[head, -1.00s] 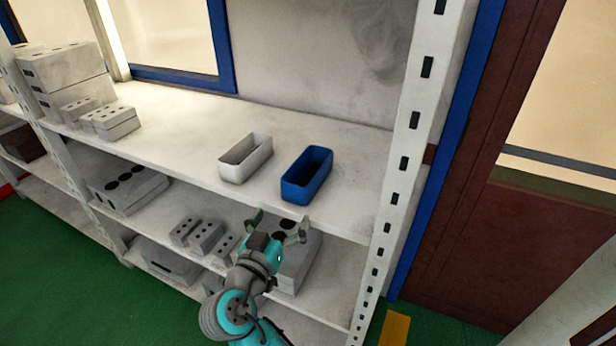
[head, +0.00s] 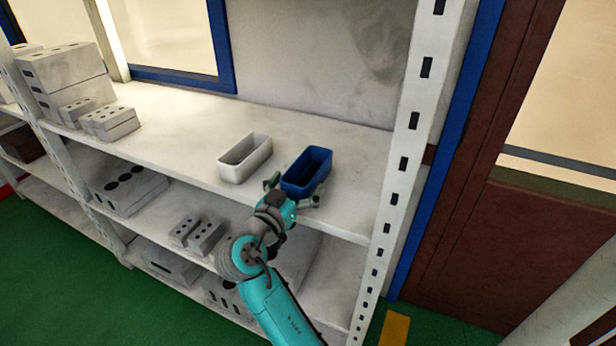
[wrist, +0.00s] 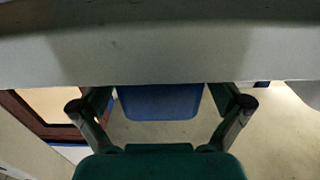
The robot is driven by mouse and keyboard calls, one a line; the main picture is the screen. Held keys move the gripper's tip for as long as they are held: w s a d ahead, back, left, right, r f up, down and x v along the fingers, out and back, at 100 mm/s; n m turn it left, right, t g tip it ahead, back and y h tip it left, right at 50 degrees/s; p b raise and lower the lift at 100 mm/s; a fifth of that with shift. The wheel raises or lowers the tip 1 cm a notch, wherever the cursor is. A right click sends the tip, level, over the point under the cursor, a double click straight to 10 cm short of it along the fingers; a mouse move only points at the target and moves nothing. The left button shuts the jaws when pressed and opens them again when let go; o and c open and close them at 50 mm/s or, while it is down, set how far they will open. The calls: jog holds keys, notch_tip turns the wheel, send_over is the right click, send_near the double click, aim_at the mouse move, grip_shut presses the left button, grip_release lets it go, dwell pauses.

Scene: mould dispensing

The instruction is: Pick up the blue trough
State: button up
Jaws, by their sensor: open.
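The blue trough (head: 308,170) is an open-topped rectangular box, upright on the top shelf near its right end. My gripper (head: 294,193) is at the near end of the trough, with its jaws open and one finger to each side of that end. In the wrist view the trough (wrist: 160,102) shows between the two spread fingers of my gripper (wrist: 160,108). I cannot tell whether the fingers touch it. The lower part of the trough's near end is hidden by my gripper in the head view.
A white trough (head: 245,158) stands just left of the blue one. The top shelf (head: 180,140) is clear behind both. A slotted white upright (head: 405,150) rises to the right. Grey blocks (head: 110,122) sit at the left, and more moulds (head: 130,190) lie on the shelf below.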

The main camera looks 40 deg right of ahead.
jog(key=shift+x, duration=1.15)
jog(key=c, duration=1.2)
jog(key=shift+c, duration=0.2)
jog(key=shift+r, duration=0.1)
